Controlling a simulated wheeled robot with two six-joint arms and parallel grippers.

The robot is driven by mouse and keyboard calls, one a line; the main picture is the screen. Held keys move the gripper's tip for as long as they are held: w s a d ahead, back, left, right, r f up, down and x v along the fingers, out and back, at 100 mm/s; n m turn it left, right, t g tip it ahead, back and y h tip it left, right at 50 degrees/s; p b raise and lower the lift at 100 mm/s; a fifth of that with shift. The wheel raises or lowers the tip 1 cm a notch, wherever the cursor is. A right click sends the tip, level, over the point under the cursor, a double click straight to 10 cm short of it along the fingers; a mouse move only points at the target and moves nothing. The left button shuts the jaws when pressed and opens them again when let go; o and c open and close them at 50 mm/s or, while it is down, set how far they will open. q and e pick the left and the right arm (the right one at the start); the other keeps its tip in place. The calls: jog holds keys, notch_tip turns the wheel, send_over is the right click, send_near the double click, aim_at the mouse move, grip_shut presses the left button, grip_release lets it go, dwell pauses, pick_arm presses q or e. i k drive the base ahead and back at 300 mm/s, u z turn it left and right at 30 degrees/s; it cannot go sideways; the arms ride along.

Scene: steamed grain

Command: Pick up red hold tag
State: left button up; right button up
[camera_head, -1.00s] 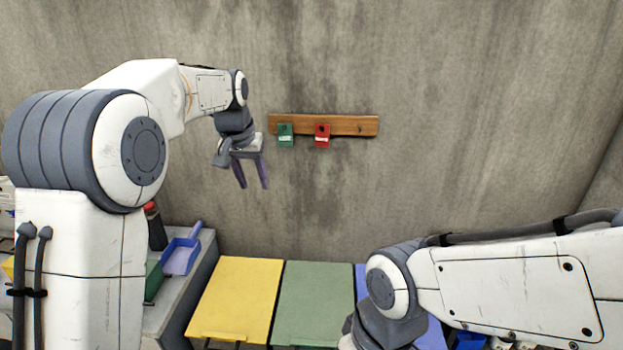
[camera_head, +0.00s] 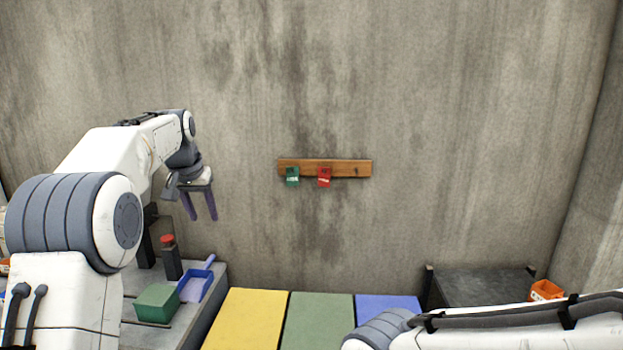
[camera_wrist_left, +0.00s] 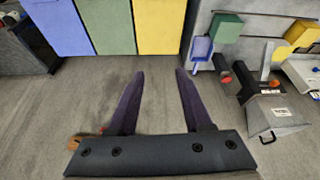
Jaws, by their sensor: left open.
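The red hold tag (camera_head: 324,177) hangs on a wooden wall rack (camera_head: 343,167), right of a green tag (camera_head: 292,177). My left gripper (camera_head: 201,218) is open and empty, with purple fingers pointing down, left of the rack and apart from it.
Yellow (camera_head: 245,320), green (camera_head: 318,322) and blue (camera_head: 388,304) panels lie below the rack. A grey counter (camera_head: 215,300) at left holds a blue scoop (camera_head: 196,285), a green box (camera_head: 157,303) and a red-topped dark object (camera_head: 171,260). The wall around the rack is clear.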

aim_at(323, 180)
jog(key=u, duration=0.1)
jog(key=i, duration=1.5)
jog(key=z, duration=0.8)
